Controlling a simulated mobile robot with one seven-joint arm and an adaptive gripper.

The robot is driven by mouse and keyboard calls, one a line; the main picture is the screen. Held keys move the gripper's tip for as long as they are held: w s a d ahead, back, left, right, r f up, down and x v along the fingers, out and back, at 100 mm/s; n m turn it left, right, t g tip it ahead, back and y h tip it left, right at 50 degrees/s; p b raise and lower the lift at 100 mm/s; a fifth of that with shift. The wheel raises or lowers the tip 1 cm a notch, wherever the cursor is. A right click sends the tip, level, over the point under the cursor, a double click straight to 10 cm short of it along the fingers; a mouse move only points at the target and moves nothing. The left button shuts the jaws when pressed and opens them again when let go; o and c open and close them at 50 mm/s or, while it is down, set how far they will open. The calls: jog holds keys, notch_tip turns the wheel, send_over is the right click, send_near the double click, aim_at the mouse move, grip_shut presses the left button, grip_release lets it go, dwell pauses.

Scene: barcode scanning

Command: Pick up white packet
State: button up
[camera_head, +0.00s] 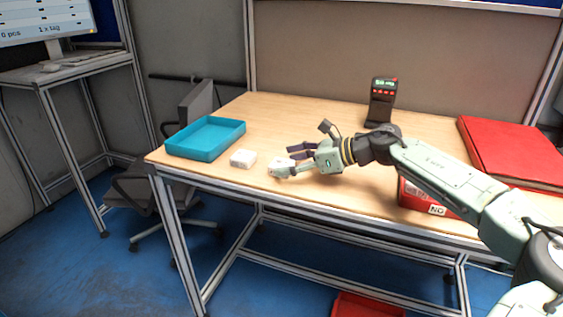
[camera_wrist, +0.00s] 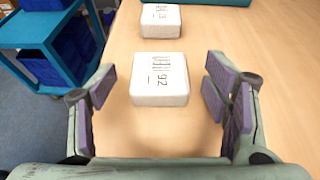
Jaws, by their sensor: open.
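Two white packets lie on the wooden table. The nearer white packet (camera_wrist: 159,80) has a barcode and the digits 92 on top; in the head view it (camera_head: 280,167) is at my fingers and partly covered by them. The other white packet (camera_wrist: 160,21) lies beyond it, and in the head view it (camera_head: 243,159) sits to the left, near the blue tray. My gripper (camera_head: 298,161) is open and low over the table. In the wrist view my gripper (camera_wrist: 168,100) has its purple-padded fingers on either side of the nearer packet's near end, with gaps and nothing held.
A blue tray (camera_head: 238,127) stands at the table's left end. A black scanner device (camera_head: 381,100) stands at the back. A red NG box (camera_head: 416,199) is under my arm, and a red tray (camera_head: 510,150) lies at the right. The table's front edge (camera_head: 215,185) is close.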

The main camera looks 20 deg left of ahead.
jog(key=shift+a+f, duration=0.25)
jog(key=shift+a, duration=0.25)
jog(key=shift+c, duration=0.6)
jog(key=c, duration=1.2)
